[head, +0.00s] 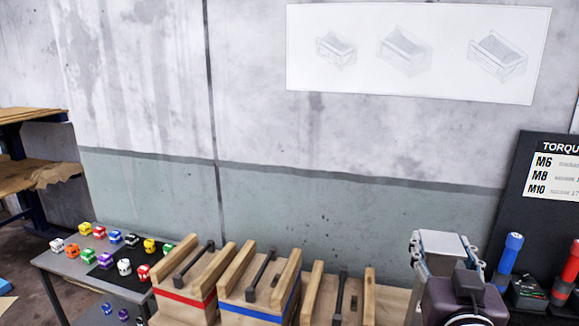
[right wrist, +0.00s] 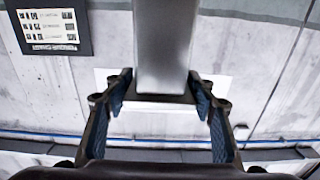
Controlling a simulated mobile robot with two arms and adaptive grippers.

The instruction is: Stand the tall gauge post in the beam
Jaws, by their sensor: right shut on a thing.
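A grey metal post, which I take for the tall gauge post (right wrist: 163,45), is between the blue-padded fingers of my right gripper (right wrist: 160,88) in the right wrist view. The gripper is shut on it, and the post runs out of the top of that picture. In the head view my right gripper (head: 447,245) is at the lower right, in front of the wall, with its lower part cut off by the frame. I cannot make out the post clearly there. I cannot identify the beam for certain in either view. My left gripper is not in view.
Wooden crates with dark handles stand at the bottom, one red-striped (head: 184,303), one blue-striped (head: 250,314). Small coloured blocks sit on a grey table (head: 62,272) at left. A blue-handled tool (head: 510,252) stands by the torque board (head: 513,190) at right.

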